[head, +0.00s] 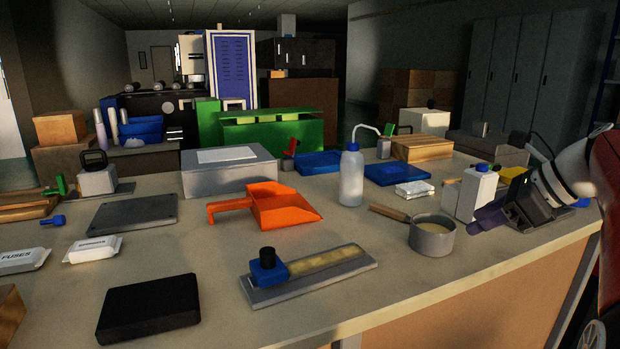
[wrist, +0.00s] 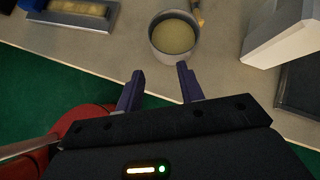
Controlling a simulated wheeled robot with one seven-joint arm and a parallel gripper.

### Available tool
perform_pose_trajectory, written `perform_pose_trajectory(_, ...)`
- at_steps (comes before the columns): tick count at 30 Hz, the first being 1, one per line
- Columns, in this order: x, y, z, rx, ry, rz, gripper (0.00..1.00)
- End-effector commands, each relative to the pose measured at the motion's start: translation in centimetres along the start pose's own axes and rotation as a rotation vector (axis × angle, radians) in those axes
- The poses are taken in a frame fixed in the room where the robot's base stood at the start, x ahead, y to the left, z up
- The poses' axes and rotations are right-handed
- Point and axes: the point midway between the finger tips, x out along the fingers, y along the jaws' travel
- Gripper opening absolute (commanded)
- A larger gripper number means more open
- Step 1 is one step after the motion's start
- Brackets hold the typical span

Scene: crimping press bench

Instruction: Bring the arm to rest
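My gripper (head: 482,220) is at the right end of the bench in the head view, its dark purple fingers pointing left, close to the pot. In the wrist view its two fingers (wrist: 160,82) stand apart with nothing between them, so it is open and empty. The small grey pot (head: 432,240) with a wooden handle and yellowish contents stands just beyond the fingertips; it also shows in the wrist view (wrist: 178,56). The white container with a blue cap (head: 477,190) stands behind the gripper, partly hidden by it.
The bench (head: 400,300) holds a blue-topped metal fixture (head: 330,274), an orange dustpan (head: 283,205), a wash bottle (head: 351,178), a black block (head: 150,308) and a grey box (head: 228,180). The bench's front right stretch is clear. Green floor (wrist: 40,90) lies beyond its edge.

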Motion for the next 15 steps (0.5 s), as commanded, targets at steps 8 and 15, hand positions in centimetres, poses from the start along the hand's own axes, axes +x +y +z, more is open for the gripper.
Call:
perform_pose_trajectory(8,2.5,5.2,0.2,-0.316,0.107,0.019,0.38)
perform_pose_trajectory(15,5.3,12.7,-1.3,-0.816,0.254,0.08,0.38)
